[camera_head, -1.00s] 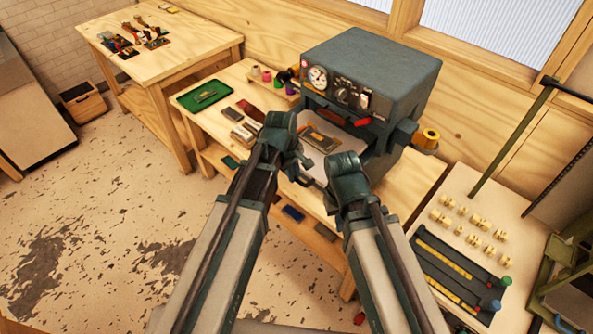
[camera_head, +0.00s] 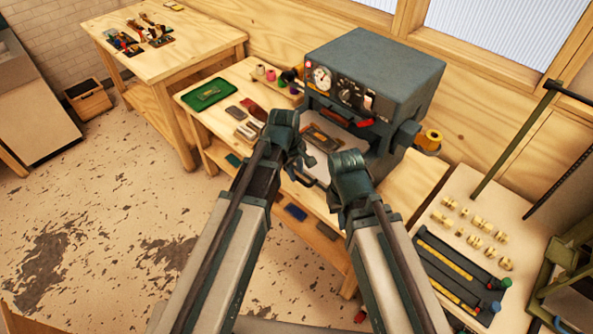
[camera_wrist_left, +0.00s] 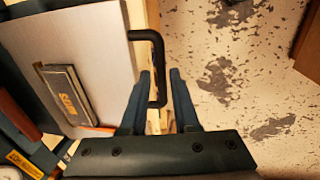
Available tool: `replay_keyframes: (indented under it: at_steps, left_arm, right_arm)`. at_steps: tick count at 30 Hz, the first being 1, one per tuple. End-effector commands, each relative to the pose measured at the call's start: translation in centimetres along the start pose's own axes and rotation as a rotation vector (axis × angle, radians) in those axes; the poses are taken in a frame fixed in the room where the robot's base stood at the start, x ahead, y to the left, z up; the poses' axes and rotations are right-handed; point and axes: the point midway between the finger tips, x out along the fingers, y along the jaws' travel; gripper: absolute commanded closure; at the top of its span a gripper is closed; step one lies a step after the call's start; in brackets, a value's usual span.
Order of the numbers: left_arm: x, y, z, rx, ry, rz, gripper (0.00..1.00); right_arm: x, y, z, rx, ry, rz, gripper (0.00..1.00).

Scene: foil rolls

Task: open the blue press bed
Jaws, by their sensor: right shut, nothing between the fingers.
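The blue-grey press (camera_head: 385,70) stands on the bench, with dials on its front. Its pale bed (camera_head: 317,168) shows low in the opening, partly hidden by my grippers. In the left wrist view the bed (camera_wrist_left: 95,35) is a flat silvery plate carrying a dark block with a lettered label (camera_wrist_left: 66,92). A black U-shaped handle (camera_wrist_left: 160,60) sticks out from the bed's edge. My left gripper (camera_wrist_left: 160,75) has its fingers on either side of the handle bar, with narrow gaps showing. My right gripper (camera_head: 341,186) is shut and empty in front of the press, right of the left one.
A green tray (camera_head: 208,92) and small blocks lie left of the press. A gold roll (camera_head: 430,139) is on its right side. Another bench (camera_head: 170,55) stands back left.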

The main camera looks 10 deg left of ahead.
Motion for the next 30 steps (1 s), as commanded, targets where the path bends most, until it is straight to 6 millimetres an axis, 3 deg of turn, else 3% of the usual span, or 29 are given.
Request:
replay_keyframes:
  at_steps: [21,30]
  left_arm:
    - [-11.3,0.1,0.0,-0.001,0.0,-0.001,0.7]
    - [-12.6,0.0,0.0,-0.001,0.0,-0.001,0.7]
  right_arm:
    - [-11.0,1.0,0.7,0.005,-0.004,-0.002,1.0]
    - [-12.3,1.1,0.8,0.019,-0.004,-0.003,1.0]
